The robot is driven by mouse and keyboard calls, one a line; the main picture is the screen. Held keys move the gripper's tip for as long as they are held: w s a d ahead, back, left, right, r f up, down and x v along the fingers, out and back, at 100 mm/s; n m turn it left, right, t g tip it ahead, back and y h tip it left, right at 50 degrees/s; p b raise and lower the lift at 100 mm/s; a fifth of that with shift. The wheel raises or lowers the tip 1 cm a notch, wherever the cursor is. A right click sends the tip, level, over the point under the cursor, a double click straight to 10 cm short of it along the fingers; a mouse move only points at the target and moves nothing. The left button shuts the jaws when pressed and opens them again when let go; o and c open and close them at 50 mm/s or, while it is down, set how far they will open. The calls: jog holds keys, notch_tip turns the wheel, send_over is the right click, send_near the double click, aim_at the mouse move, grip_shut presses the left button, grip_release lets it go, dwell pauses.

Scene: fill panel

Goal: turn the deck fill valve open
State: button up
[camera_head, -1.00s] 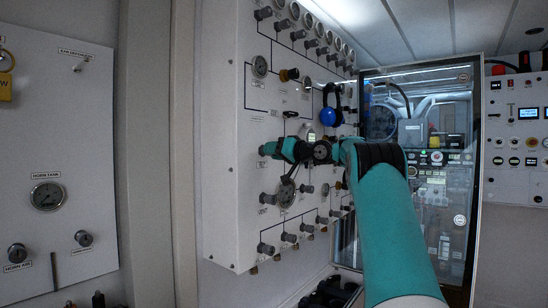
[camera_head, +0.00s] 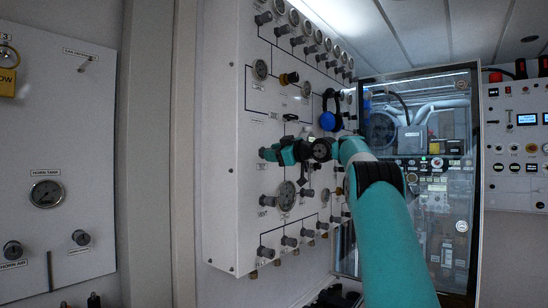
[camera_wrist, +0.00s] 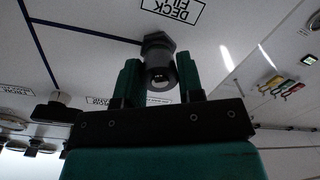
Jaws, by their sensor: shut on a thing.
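The deck fill valve is a dark grey knob (camera_wrist: 160,62) on the white panel, with a framed "DECK FILL" label (camera_wrist: 173,8) beside it, upside down in the wrist view. My gripper (camera_wrist: 158,72) has one green finger on each side of the knob and is shut on it. In the head view my gripper (camera_head: 267,153) reaches the panel's left part, at the middle of its height. The knob is mostly hidden there by the fingers. I cannot read the valve's turn position.
The white fill panel (camera_head: 222,200) carries several other grey knobs, gauges (camera_head: 286,195) and a blue round item (camera_head: 327,121) close to my arm. A glass-door cabinet (camera_head: 440,215) stands behind to the right. Another panel (camera_head: 85,150) is at the left.

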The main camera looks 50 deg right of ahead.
jog(key=shift+f+n+b, duration=0.15)
jog(key=shift+n+b, duration=0.3)
jog(key=shift+n, duration=1.45)
jog(key=o, duration=0.9)
jog(key=s+b, duration=0.1)
jog(key=s, duration=0.4)
jog(key=s+d+b, duration=0.1)
jog(key=s+b, duration=0.1)
jog(key=s, duration=0.4)
jog(key=s+d+r+b, duration=0.1)
jog(key=s, duration=0.5)
jog(key=shift+s, duration=0.15)
jog(key=shift+a, duration=0.15)
